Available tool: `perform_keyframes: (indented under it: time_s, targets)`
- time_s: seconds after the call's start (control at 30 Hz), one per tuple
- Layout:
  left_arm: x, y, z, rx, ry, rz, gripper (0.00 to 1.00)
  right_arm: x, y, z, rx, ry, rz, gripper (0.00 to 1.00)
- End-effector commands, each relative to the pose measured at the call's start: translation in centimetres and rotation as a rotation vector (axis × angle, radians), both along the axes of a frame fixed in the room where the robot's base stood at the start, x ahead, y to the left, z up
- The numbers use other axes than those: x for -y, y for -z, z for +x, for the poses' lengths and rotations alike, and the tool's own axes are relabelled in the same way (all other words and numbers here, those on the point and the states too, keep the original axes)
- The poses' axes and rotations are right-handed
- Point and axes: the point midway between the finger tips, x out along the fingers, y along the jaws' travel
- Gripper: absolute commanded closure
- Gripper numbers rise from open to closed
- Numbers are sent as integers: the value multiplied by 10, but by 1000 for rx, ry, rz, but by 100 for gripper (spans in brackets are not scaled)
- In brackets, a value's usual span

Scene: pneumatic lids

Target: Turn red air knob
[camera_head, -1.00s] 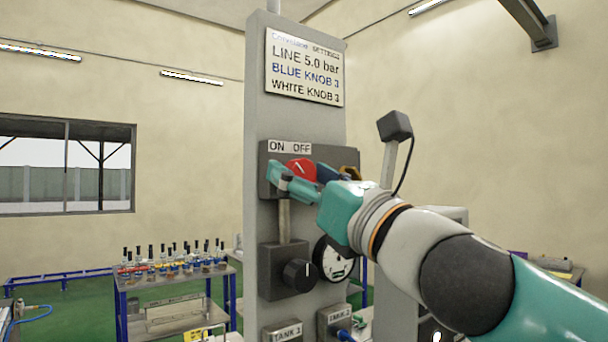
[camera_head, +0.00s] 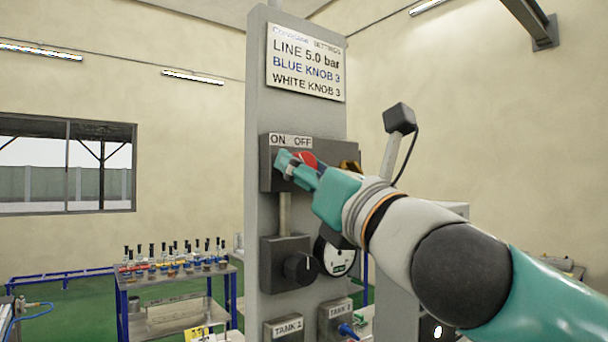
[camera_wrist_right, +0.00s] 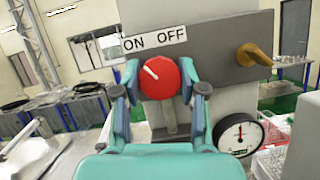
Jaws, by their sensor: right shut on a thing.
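The red air knob (camera_head: 306,160) is mounted on a dark grey box under an ON/OFF label (camera_head: 290,141) on the grey column. In the right wrist view the round red knob (camera_wrist_right: 163,78) sits between my fingers, and its white mark points up and left, toward the ON side. My right gripper (camera_wrist_right: 162,82) is shut on the red knob, one finger on each side. In the head view my right gripper (camera_head: 297,168) covers part of the knob. My left gripper is not in view.
A yellow-brown handle (camera_wrist_right: 252,56) sticks out to the right of the knob. Below are a black knob (camera_head: 300,267), a pressure gauge (camera_head: 337,256) and boxes labelled TANK. A settings sign (camera_head: 305,64) is above. A table with bottles (camera_head: 175,262) stands at the left.

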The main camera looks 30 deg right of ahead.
Motion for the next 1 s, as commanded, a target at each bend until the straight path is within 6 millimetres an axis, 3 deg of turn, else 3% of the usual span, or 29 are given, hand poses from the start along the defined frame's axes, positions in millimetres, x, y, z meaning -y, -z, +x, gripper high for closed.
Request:
perform_keyframes:
  time_s: [0.47, 1.0]
  targets:
    - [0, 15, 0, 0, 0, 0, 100, -1, 0, 0, -61, -2, 427, 93]
    - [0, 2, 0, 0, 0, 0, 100, -1, -2, 0, -134, 2, 935, 93]
